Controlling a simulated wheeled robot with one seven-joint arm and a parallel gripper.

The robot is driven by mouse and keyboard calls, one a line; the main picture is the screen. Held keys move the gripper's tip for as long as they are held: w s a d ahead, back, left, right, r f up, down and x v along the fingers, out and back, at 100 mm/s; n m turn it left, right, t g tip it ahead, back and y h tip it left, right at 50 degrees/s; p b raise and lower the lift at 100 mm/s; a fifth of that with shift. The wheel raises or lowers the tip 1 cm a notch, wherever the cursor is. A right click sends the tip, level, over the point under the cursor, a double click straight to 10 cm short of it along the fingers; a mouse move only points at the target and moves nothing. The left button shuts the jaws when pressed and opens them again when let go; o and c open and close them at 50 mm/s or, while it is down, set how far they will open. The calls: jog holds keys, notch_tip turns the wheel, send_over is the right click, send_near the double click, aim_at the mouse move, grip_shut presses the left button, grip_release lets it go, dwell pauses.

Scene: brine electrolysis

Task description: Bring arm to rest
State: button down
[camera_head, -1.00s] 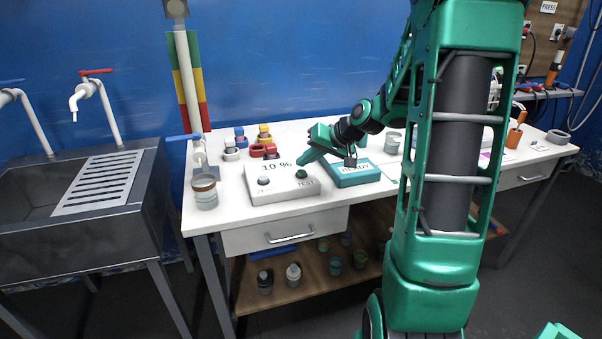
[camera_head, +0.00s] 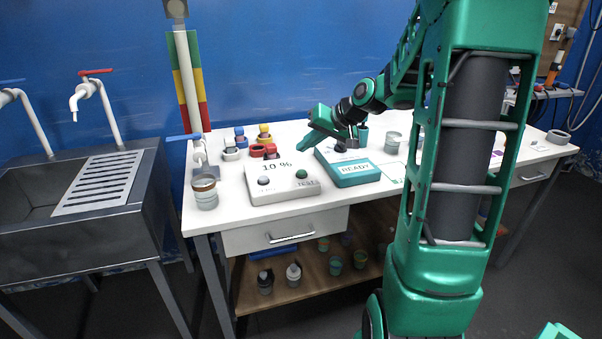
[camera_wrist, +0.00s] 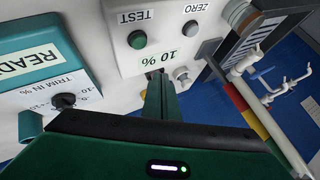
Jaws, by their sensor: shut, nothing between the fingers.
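My gripper (camera_head: 305,148) is shut and empty. In the head view it is above the back of the white box, which reads "10 %", and left of the teal "READY" box. The white box (camera_head: 258,184) has a green TEST button (camera_head: 301,174) and a grey ZERO button (camera_head: 263,181). In the wrist view my gripper's fingers (camera_wrist: 156,80) point toward the "10 %" display, with the TEST button (camera_wrist: 137,39) and ZERO button (camera_wrist: 181,73) near them. The teal box (camera_head: 358,179) has a dark knob on top, also in the wrist view (camera_wrist: 63,101).
A tap (camera_head: 199,152) and a banded cup (camera_head: 205,191) stand at the bench's left end. A grey cup (camera_head: 392,142) stands right of the teal box. A sink (camera_head: 75,200) is at the left.

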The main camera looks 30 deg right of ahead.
dwell(0.6)
jog(key=s+a+f+g+h, duration=0.1)
jog(key=s+g, duration=0.2)
jog(key=s, duration=0.8)
jog(key=s+a+f+m+g+h, duration=0.1)
jog(key=s+a+g, duration=0.1)
jog(key=s, duration=1)
jog(key=s+a+f+g+h, duration=0.1)
jog(key=s+a+f+g, duration=0.1)
jog(key=s, duration=0.9)
jog(key=shift+s+g, duration=0.4)
jog(key=shift+g, duration=0.4)
